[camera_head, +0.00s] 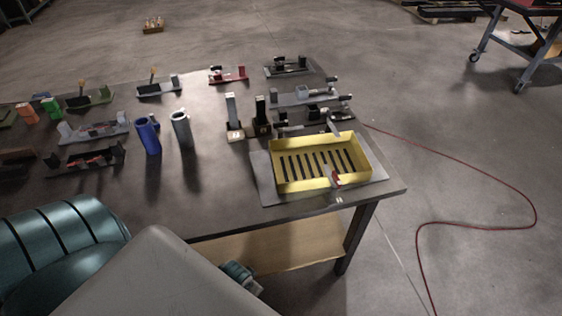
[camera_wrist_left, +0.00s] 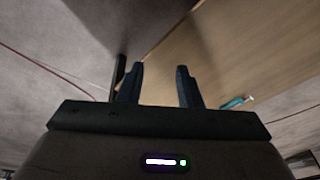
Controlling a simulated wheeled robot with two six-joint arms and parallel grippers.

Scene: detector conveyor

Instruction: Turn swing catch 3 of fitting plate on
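The fitting plate appears to be the flat grey plate (camera_head: 267,187) at the table's front right corner, with a yellow slotted tray (camera_head: 281,181) on it. A red catch-like part (camera_head: 335,178) shows at the tray's front wall, and a grey one (camera_head: 333,127) at its back wall. Catch numbers are too small to read, and I cannot tell how far each is turned. My left gripper (camera_wrist_left: 158,88) is open and empty in the left wrist view, with floor and a wooden board behind its fingers, away from the plate. My right gripper is not in view.
Two dark-based upright blocks (camera_head: 233,117), a blue cylinder (camera_head: 148,136) and a grey cylinder (camera_head: 181,130) stand left of the tray. Several small fixtures line the table's back. A wooden shelf (camera_head: 275,246) lies under the table; a red cable (camera_head: 480,168) runs over the floor at right.

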